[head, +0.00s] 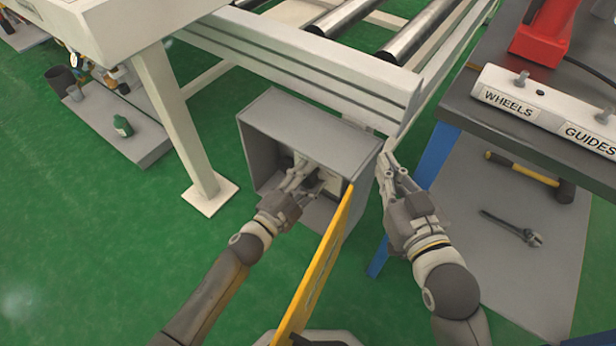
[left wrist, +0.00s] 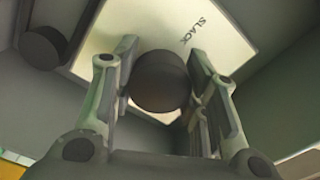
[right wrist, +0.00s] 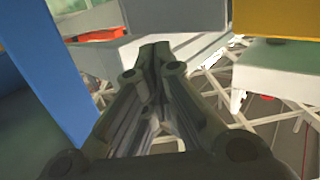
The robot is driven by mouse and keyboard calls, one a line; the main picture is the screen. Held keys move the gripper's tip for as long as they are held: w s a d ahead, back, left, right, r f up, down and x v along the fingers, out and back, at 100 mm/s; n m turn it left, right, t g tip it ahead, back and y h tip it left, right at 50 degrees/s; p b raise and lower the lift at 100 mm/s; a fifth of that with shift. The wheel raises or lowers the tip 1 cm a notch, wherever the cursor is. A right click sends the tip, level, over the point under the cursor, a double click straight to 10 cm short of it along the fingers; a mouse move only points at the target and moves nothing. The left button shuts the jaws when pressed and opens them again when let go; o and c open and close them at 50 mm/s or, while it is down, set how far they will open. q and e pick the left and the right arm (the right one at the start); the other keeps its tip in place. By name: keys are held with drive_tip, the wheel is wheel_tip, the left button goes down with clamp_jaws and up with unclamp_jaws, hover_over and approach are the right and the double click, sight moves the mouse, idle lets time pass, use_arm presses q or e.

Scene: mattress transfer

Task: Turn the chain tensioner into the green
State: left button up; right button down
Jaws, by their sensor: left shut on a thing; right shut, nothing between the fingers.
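The chain tensioner's dark round knob (left wrist: 160,80) shows in the left wrist view, in front of a pale plate (left wrist: 125,75) marked SLACK. The plate is inside an open grey box (head: 312,120) under the roller conveyor. My left gripper (head: 304,174) reaches into the box, its fingers on both sides of the knob and shut on it. It also shows in the left wrist view (left wrist: 160,62). No green mark shows on the visible part of the plate. My right gripper (head: 388,160) is shut and empty, just right of the box; it also shows in the right wrist view (right wrist: 155,58).
A yellow-edged door (head: 318,268) stands open between my arms. A blue-legged workbench (head: 500,130) with WHEELS and GUIDES labels is at the right. A hammer (head: 530,170) and wrench (head: 512,228) lie on its lower shelf. The conveyor frame (head: 300,65) overhangs the box.

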use_arm(q)
drive_tip(key=o, duration=1.1)
drive_tip(key=shift+c, duration=0.2)
drive_tip(key=v, duration=1.2)
